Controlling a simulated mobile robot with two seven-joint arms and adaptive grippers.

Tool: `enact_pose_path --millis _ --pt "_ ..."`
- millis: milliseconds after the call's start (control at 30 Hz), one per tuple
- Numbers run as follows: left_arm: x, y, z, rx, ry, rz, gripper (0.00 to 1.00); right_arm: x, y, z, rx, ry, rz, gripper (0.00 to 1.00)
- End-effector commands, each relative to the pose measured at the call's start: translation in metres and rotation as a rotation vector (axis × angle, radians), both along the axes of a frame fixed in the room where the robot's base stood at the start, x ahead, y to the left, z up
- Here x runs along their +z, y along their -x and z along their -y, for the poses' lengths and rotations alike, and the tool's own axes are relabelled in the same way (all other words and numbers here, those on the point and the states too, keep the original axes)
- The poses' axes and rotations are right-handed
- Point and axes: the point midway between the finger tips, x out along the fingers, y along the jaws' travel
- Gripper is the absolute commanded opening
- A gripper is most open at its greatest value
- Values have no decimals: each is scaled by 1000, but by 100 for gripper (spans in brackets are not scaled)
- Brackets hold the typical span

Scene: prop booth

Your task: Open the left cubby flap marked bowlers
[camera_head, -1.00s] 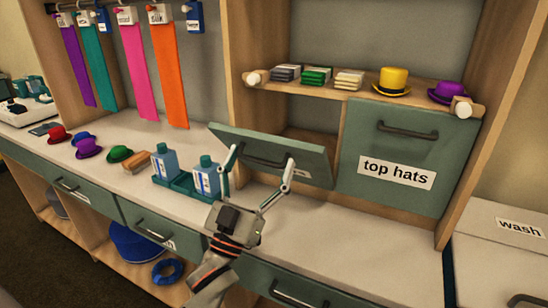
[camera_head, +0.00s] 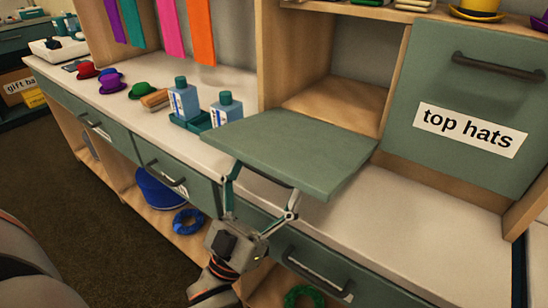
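The left cubby flap (camera_head: 290,150) is a green panel swung outward and down, lying close to level over the counter. Its inner face is turned up, and the open cubby (camera_head: 335,100) shows behind it with a bare wooden floor. The bowlers label is not visible. The flap's dark handle (camera_head: 264,177) shows partly under the near edge. My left gripper (camera_head: 264,190) comes up from below, its two fingers spread wide near the two ends of the handle. Its fingertips are partly hidden by the flap, so contact is unclear. My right gripper is not in view.
The closed top hats flap (camera_head: 440,85) is right of the open cubby. Bottles in a green tray (camera_head: 193,121) stand close to the flap's left edge. The counter (camera_head: 430,205) is clear at right.

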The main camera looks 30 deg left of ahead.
Motion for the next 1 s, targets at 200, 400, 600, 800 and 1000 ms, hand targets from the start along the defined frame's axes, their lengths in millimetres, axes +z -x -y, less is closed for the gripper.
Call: enact_pose_path --millis 200,400,600,800,1000 --pt "-25 -3 2 1 -7 -18 46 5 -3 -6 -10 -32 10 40" --pt "-30 -4 2 1 -7 -15 46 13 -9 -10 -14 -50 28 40" --pt "-29 -4 2 0 -6 -12 46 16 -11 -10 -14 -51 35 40" --pt "-29 -4 2 -1 -5 -11 46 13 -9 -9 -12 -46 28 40" --pt "-27 -3 1 -1 -4 -6 90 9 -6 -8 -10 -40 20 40"
